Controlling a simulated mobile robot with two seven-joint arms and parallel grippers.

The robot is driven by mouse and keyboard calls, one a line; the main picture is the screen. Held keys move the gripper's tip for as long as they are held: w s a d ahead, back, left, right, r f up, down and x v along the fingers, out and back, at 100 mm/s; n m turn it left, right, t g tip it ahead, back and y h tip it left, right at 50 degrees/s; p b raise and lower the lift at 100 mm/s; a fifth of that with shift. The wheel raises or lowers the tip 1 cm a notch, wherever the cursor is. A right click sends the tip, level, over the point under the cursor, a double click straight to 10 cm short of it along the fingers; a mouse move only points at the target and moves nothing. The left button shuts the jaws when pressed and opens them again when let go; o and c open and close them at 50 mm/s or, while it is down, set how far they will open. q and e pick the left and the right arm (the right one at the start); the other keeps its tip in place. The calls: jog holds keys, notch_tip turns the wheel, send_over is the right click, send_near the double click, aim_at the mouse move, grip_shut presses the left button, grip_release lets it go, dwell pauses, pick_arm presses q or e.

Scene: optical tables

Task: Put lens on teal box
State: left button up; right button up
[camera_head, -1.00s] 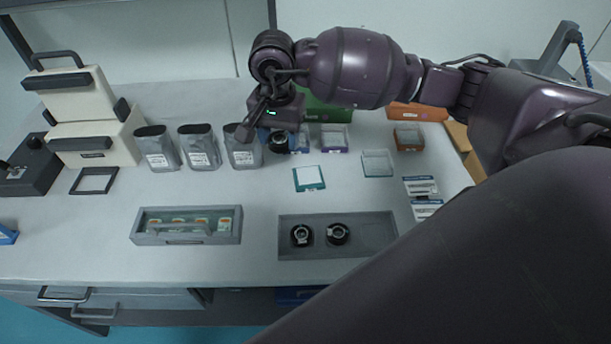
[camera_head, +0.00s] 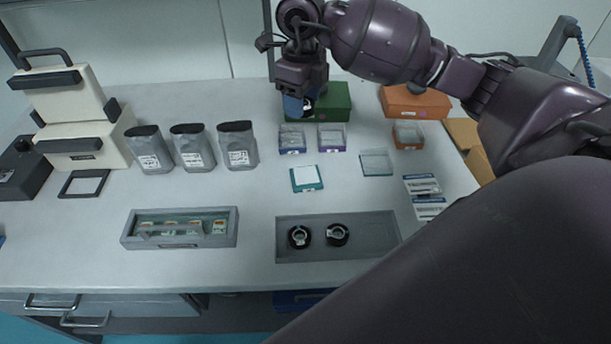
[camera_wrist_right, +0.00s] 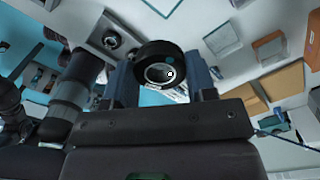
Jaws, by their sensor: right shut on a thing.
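My right gripper (camera_head: 299,106) is shut on a lens in a black round mount (camera_head: 308,103), high at the back of the table in the head view. In the right wrist view the black mount (camera_wrist_right: 160,67) sits between the two blue fingers (camera_wrist_right: 163,84), its glass facing the camera. The teal box (camera_head: 306,179) is a small flat box with a pale top, at mid-table, in front of and below the gripper in the picture. Its top looks clear. My left gripper is not in view.
A green box (camera_head: 335,101) is partly hidden by the gripper. Small blue (camera_head: 292,138), purple (camera_head: 331,137) and orange (camera_head: 407,135) boxes stand behind the teal one. Three grey pouches (camera_head: 194,147) stand left. A grey tray (camera_head: 370,238) in front holds two black mounts.

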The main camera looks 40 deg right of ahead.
jog(key=m, duration=0.1)
jog(key=d+m, duration=0.1)
jog(key=shift+r+m, duration=0.15)
jog(key=shift+m, duration=0.15)
jog(key=shift+f, duration=0.2)
send_over(306, 175)
notch_tip(306, 175, down, 14)
jog(key=shift+f, duration=0.2)
jog(key=shift+f+b, duration=0.4)
jog(key=shift+f, duration=2.15)
jog(key=shift+f, duration=0.1)
jog(key=o, duration=0.9)
